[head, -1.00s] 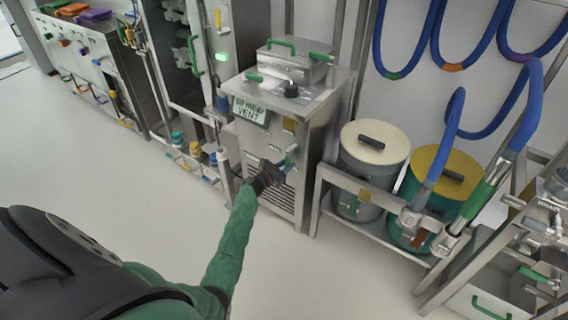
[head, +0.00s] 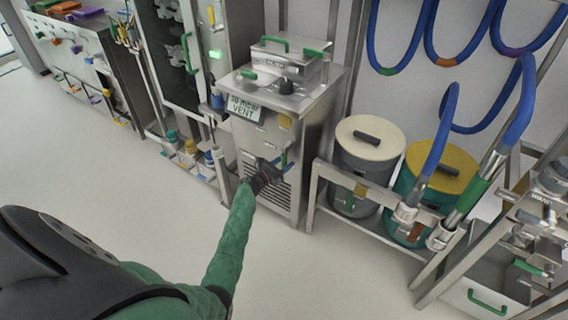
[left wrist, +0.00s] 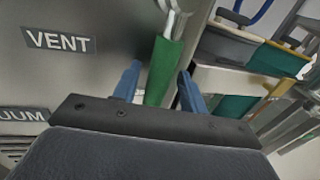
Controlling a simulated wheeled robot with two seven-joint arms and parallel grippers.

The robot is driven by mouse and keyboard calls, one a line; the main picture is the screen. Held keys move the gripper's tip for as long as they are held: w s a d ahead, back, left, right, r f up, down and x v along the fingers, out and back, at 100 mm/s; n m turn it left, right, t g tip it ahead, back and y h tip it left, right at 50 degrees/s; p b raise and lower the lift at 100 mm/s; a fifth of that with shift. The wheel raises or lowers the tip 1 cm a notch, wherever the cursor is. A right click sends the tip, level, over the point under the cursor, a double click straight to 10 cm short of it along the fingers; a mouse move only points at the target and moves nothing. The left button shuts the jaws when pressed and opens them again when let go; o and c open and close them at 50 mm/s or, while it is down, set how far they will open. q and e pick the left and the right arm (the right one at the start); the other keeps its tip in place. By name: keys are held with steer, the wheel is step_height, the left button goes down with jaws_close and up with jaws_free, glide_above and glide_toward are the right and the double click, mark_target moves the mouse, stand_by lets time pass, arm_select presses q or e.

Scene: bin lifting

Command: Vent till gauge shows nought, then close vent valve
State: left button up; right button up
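The steel cabinet (head: 310,120) stands at the middle of the head view. Its small sign or display (head: 247,107) shows an mbar figure above the word VENT; the first digit is too small to read surely. My left gripper (head: 272,170) is at the cabinet's front, below this sign. In the left wrist view, a green valve handle (left wrist: 163,72) stands between the blue fingers of my left gripper (left wrist: 158,85). A gap shows beside the left finger, so they look open around it. A VENT label (left wrist: 59,41) is left of the handle. My right gripper is not in view.
A second label ending in UUM (left wrist: 22,114) sits below the VENT label. A rack right of the cabinet holds a cream-lidded drum (head: 370,140) and a yellow-lidded drum (head: 440,168). Blue hoses (head: 450,125) hang above. The floor (head: 110,180) at left is clear.

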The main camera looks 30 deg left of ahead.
arm_select(q)
steer(key=b+v, duration=0.1)
steer(key=v, duration=0.6)
steer(key=shift+s, duration=0.4)
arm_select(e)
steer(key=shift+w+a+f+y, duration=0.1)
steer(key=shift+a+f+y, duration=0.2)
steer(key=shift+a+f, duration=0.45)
arm_select(q)
steer(key=shift+a, duration=0.1)
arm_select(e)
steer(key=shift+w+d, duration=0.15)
